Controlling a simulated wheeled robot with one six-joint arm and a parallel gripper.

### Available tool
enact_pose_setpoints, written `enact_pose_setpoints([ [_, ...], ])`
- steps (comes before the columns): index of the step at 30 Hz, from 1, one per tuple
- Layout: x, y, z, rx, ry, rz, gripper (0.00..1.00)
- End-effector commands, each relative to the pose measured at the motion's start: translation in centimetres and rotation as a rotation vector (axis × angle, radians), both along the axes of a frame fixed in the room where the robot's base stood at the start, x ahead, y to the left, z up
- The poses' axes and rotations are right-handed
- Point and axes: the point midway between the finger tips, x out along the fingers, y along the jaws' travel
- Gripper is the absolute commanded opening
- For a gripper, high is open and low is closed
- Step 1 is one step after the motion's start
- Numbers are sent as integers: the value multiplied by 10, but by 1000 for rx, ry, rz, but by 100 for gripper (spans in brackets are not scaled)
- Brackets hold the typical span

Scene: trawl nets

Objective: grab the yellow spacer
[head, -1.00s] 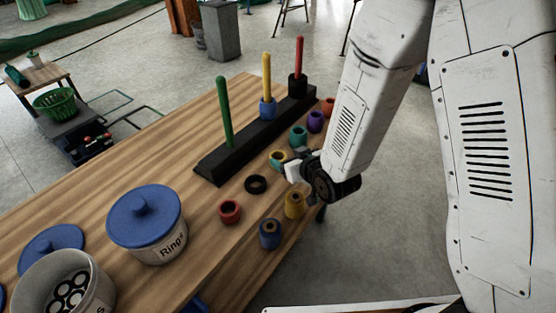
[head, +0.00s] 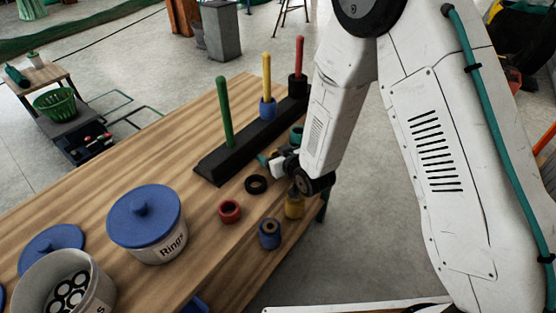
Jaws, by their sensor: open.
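My gripper (head: 273,165) is open, just up and left of the yellow spacer in the picture, over the table. A teal piece at its fingers is mostly hidden, so I cannot tell whether they touch it.
A black ring (head: 256,184), a red spacer (head: 230,211) and a blue spacer (head: 270,234) lie nearby. Behind stands a black peg base (head: 215,168) with green, yellow and red pegs. A lidded rings tub (head: 147,225) stands at left.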

Motion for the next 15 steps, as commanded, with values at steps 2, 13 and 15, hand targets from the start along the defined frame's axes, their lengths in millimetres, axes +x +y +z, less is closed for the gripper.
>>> enact_pose_setpoints([
  [2, 0, 0, 0, 0, 0, 0, 74],
  [13, 0, 0, 0, 0, 0, 0, 25],
  [15, 0, 0, 0, 0, 0, 0, 25],
])
